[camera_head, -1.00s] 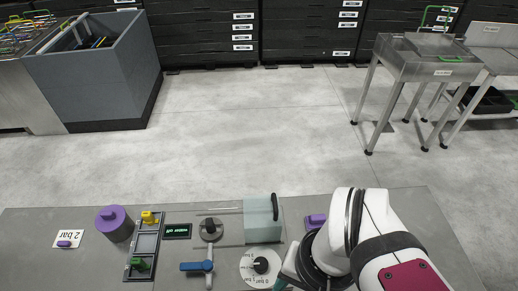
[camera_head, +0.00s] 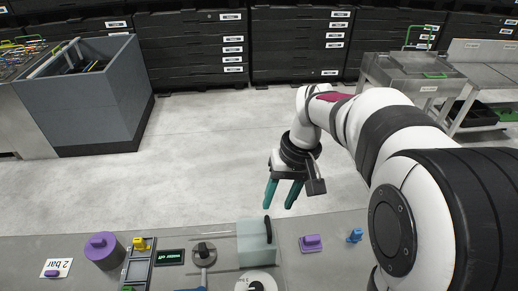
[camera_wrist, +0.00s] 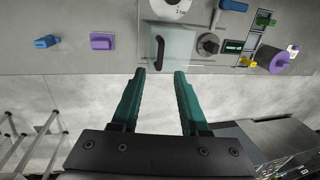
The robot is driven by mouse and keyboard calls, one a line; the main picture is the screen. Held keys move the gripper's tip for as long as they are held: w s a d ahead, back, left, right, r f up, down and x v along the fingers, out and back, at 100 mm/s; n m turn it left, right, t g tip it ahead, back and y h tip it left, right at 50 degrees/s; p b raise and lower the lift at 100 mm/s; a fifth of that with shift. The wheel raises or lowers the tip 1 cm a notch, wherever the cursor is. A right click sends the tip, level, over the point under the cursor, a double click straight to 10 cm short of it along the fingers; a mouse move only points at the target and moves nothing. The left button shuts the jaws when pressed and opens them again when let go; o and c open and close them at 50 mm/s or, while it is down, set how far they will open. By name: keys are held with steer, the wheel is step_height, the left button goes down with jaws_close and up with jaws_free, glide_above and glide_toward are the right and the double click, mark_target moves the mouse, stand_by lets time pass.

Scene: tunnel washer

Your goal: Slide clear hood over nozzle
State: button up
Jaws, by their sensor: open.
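The clear hood (camera_head: 252,250) is a pale, see-through box with a black bar handle (camera_head: 268,230) on its right side in the head view. It also shows in the wrist view (camera_wrist: 182,42), with the handle (camera_wrist: 160,52) nearly in line with the gap between my fingers. A round grey fitting with a black top (camera_head: 204,252), possibly the nozzle, is just left of the hood and uncovered; the wrist view shows it too (camera_wrist: 208,44). My gripper (camera_head: 278,206) has teal fingers, spread and empty, beyond the panel's far edge, apart from the handle.
On the panel (camera_head: 340,255) are a purple block (camera_head: 311,243), a blue knob (camera_head: 355,236), a purple cylinder (camera_head: 103,252), a yellow clip (camera_head: 140,243) and a small dark display (camera_head: 170,257). A white dial (camera_head: 256,281) lies in front of the hood. Open floor lies beyond the panel.

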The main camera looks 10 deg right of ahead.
mark_target(269, 225)
steer(key=f, duration=0.3)
steer(key=a+f, duration=0.1)
steer(key=f, duration=0.3)
steer(key=shift+a+f, duration=0.2)
jaws_close()
stand_by(1.0)
